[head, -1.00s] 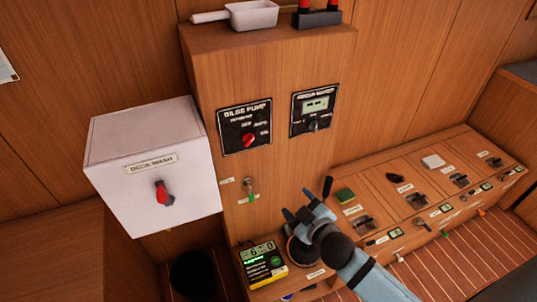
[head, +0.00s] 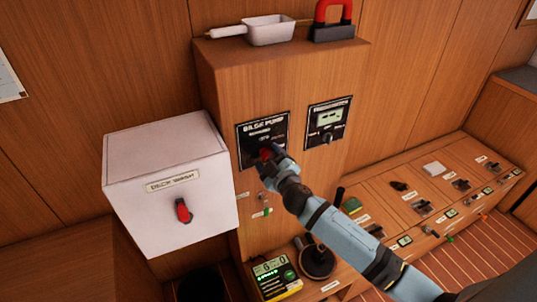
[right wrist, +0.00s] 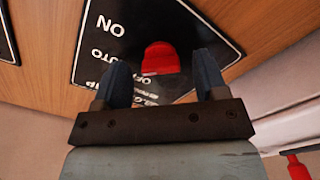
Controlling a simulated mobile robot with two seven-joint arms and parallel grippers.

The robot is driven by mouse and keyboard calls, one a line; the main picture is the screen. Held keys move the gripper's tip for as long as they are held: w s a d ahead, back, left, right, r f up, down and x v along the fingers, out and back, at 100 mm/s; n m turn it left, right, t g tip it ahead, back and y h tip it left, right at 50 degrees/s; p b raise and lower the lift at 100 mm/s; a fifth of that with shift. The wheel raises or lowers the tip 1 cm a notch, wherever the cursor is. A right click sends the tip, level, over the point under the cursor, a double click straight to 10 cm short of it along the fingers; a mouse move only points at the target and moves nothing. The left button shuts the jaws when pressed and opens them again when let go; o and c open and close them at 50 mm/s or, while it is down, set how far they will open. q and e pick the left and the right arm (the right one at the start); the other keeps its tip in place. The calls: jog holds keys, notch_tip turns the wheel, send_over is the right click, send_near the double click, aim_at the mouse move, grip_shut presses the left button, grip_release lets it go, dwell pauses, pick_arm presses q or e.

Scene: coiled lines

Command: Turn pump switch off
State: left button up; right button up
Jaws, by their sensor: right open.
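The bilge pump panel (head: 277,126) is a black plate with white lettering on the wooden cabinet front. Its red knob (right wrist: 160,58) shows in the right wrist view, where the plate (right wrist: 100,55) appears turned over with ON, AUTO and OFF lettering. My right gripper (head: 268,154) is at the panel and partly covers the knob in the head view. In the right wrist view my right gripper (right wrist: 162,82) is open, with one finger on each side of the knob and the knob just beyond the tips. I cannot tell whether they touch. My left gripper is not in view.
A white deck wash box (head: 170,186) with a red switch (head: 183,210) juts out left of the cabinet. A second panel (head: 327,121) sits to the right. A low console (head: 410,185) with several levers runs along the right. A white scoop (head: 268,28) lies on top.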

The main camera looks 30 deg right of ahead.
jog(key=shift+w, duration=0.5)
jog(key=c, duration=0.9)
jog(key=shift+n, duration=0.3)
jog(key=n+p, duration=0.1)
jog(key=n, duration=0.2)
jog(key=shift+n+p, duration=0.45)
jog(key=shift+n, duration=2.25)
